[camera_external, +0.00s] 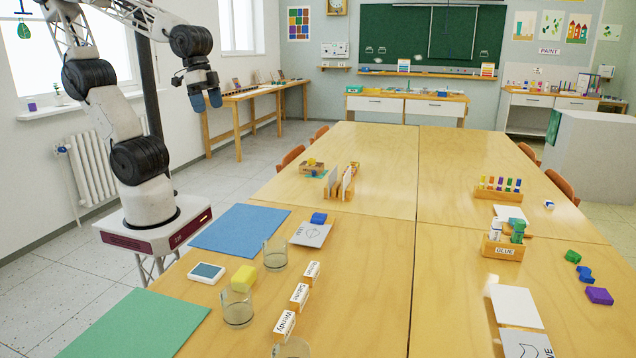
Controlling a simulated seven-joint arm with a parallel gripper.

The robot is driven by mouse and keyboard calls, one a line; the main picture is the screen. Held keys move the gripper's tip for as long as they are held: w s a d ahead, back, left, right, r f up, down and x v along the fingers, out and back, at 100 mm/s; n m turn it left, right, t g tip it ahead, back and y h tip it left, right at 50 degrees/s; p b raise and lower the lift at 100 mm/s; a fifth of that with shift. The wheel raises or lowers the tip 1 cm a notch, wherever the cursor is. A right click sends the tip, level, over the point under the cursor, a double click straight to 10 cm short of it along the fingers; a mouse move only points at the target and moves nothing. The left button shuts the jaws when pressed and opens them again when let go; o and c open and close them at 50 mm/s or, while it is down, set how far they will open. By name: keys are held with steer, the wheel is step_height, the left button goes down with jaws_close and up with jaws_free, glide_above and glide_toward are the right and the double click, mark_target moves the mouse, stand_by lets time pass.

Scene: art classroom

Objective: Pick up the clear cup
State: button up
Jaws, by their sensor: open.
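Several clear cups stand on the near left part of the wooden table. One clear cup (275,253) stands beside a yellow block, near the blue mat. A second clear cup (237,308) stands closer to the camera, in front of the yellow block. A third clear cup (291,348) is cut off by the bottom edge. My gripper (207,102) hangs in the air at the upper left, pointing down, with blue fingertips. It is open and empty, well above and behind the cups, apart from everything.
A yellow block (244,278), a blue-topped white box (206,273) and name cards (299,297) stand close around the cups. A blue mat (238,229) and a green mat (135,326) lie flat. The table (370,270) is clear in the middle.

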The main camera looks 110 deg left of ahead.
steer(key=w+d+f+n, duration=0.3)
steer(key=w+f+n, duration=0.1)
steer(key=w, duration=0.5)
steer(key=n+g, duration=0.2)
steer(key=n, duration=1)
glide_above(275, 251)
steer(key=s+a, duration=0.2)
steer(key=a, duration=0.1)
step_height(275, 251, down, 23)
steer(key=shift+w+d, duration=0.25)
steer(key=shift+f, duration=1.2)
steer(key=shift+a+f, duration=0.2)
steer(key=shift+f, duration=2.4)
steer(key=shift+c, duration=0.5)
